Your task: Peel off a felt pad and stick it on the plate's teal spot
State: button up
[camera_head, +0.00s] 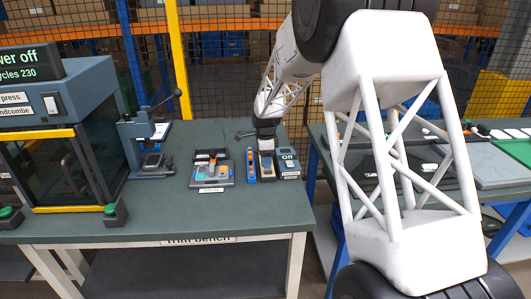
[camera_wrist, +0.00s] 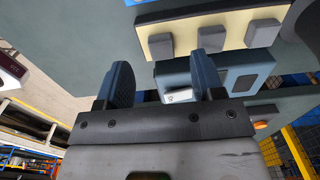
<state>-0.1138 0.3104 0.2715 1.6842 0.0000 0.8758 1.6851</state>
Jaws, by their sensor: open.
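A cream strip carrying grey felt pads lies beyond my fingertips in the wrist view; the strip (camera_wrist: 187,38) shows pads at its left (camera_wrist: 160,46), middle (camera_wrist: 213,38) and right (camera_wrist: 262,33). My gripper (camera_wrist: 165,82) is open, its two dark blue fingers apart with no pad between them. In the head view my gripper (camera_head: 266,140) hangs above the strip (camera_head: 266,164) on the bench. The plate (camera_head: 211,174) sits in a dark holder left of the strip. Its teal spot (camera_head: 200,174) shows at its left and looks bare; details are small.
A blue and orange item (camera_head: 251,164) stands close left of the strip, and a grey box reading "Off" (camera_head: 288,164) close right. A lever press (camera_head: 151,145) and a large guarded press (camera_head: 60,130) stand further left. The bench front is clear.

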aim_at(266, 169)
jog(key=shift+f, duration=2.35)
grip_shut()
jog(key=shift+r, duration=0.25)
jog(key=shift+r, duration=2.9)
jog(key=shift+r, duration=0.1)
